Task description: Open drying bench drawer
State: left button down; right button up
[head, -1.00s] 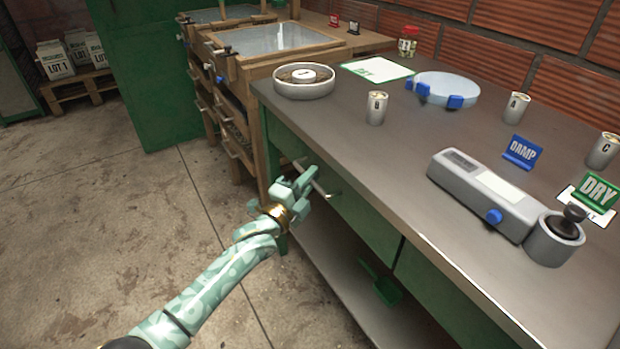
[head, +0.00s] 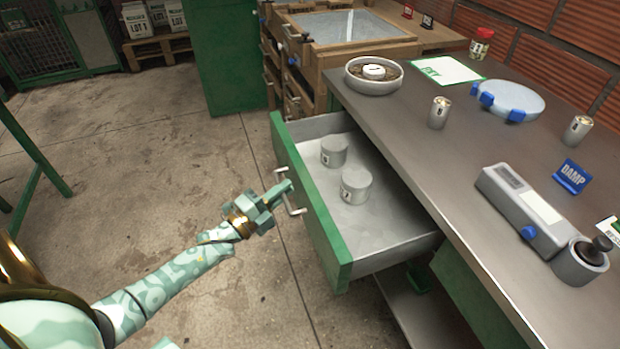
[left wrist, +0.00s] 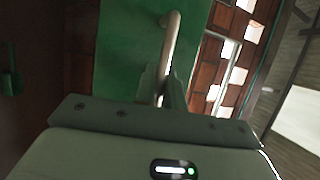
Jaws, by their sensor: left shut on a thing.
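The drying bench drawer (head: 318,219) has a green front and a grey inside. It stands pulled well out from under the grey bench top (head: 420,150). Two grey lidded tins (head: 355,186) (head: 334,151) stand upright inside it. My left gripper (head: 284,190) is at the metal bar handle (head: 291,208) on the drawer front. In the left wrist view the fingers (left wrist: 161,88) are shut around the handle bar (left wrist: 171,50), in front of the green drawer face. My right gripper is not in view.
On the bench top are a round bowl (head: 374,75), a can marked B (head: 439,113), a pale blue dish (head: 510,100) and a grey meter (head: 522,208). Wooden drawer units (head: 300,85) stand behind. The concrete floor (head: 150,190) left of the drawer is clear.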

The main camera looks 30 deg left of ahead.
pick_arm(q)
jog(key=s+a+p, duration=0.1)
jog(key=s+a, duration=0.3)
jog(key=s, duration=0.2)
jog(key=shift+s+a, duration=0.15)
jog(key=shift+a, duration=0.25)
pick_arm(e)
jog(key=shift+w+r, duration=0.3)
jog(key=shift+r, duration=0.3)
pick_arm(q)
jog(key=shift+f, duration=0.1)
jog(key=c, duration=1.8)
grip_release()
jog(key=p+v, duration=0.1)
jog(key=v, duration=1.5)
jog(key=shift+s, duration=0.15)
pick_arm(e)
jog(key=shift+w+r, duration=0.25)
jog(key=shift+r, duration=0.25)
